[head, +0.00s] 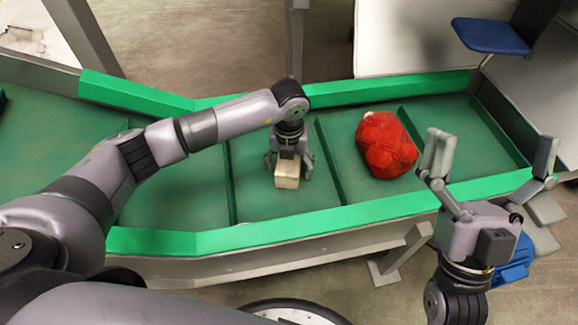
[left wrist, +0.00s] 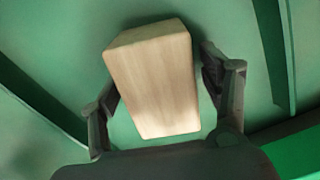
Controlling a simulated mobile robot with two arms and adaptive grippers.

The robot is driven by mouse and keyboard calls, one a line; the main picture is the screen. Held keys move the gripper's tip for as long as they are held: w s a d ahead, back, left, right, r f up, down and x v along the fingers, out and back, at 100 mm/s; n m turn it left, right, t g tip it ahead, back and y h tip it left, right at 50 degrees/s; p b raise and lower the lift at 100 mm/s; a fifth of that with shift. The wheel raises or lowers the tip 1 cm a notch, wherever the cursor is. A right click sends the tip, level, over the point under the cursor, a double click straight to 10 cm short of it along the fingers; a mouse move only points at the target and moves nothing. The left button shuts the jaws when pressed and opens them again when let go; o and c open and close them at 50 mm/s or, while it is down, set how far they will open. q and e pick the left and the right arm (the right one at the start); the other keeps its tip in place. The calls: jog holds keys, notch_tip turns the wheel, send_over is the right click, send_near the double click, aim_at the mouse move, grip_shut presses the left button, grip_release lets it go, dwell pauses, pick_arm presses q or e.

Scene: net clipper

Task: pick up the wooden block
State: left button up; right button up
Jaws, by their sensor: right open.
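The wooden block (head: 287,173) is a pale, light-brown box over the green conveyor's middle section in the head view. It fills the middle of the left wrist view (left wrist: 155,80), slightly tilted. My left gripper (head: 289,166) points down with one finger on each side of the block. In the left wrist view its fingertips bend inward against the block's sides, so it looks shut on it. Whether the block's underside touches the belt is hidden. My right gripper (head: 490,165) is open and empty, fingers spread wide, near the conveyor's right end.
A red netted bag (head: 386,145) lies on the belt right of the block, beyond a raised divider (head: 328,163). The green conveyor (head: 190,199) has bright green side rails (head: 250,236). A blue seat (head: 491,36) is at the back right. The belt section left of the block is clear.

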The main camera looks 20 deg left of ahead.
pick_arm(q)
jog(key=c, duration=1.2)
jog(key=shift+r, duration=0.15)
